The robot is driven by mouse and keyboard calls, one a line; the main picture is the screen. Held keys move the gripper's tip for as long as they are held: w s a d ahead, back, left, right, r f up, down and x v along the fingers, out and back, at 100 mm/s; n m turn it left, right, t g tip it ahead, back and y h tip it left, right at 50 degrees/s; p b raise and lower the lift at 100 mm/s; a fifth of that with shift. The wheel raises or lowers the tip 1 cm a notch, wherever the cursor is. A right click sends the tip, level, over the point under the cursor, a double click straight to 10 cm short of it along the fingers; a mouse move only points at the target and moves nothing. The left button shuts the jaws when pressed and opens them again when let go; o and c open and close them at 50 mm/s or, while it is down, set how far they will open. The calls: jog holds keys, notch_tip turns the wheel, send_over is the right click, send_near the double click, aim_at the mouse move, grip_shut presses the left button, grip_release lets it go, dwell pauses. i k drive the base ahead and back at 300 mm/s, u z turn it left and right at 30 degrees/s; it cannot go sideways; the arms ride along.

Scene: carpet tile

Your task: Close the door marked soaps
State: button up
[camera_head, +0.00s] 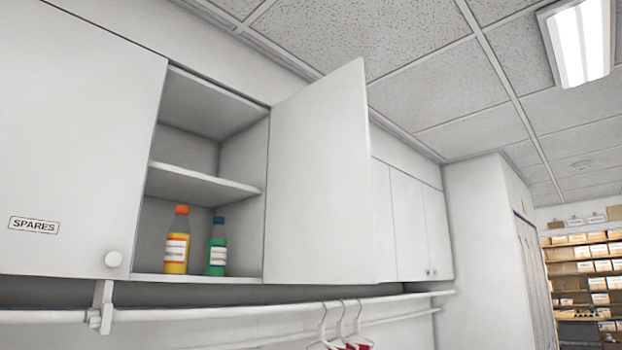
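A white cabinet door (320,180) stands open, hinged at the right side of an open wall cabinet and swung outward. The face toward me is plain; I see no soaps label on it. Inside the cabinet, a yellow bottle with an orange cap (177,245) and a green bottle with a dark cap (217,250) stand on the cabinet floor. A middle shelf (200,184) above them is empty. My gripper is not in view.
A white rail (230,311) runs below the cabinets, held by a bracket (102,307), with several hangers (341,325) on it. Further right are closed cabinets (410,225), a tall white unit (485,240) and shelves with boxes (585,268). The ceiling is close above.

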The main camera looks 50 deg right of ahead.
aim_at(321, 228)
jog(key=u, duration=2.75)
jog(key=k, duration=3)
jog(key=z, duration=1.85)
jog(key=i, duration=0.5)
jog(key=z, duration=0.05)
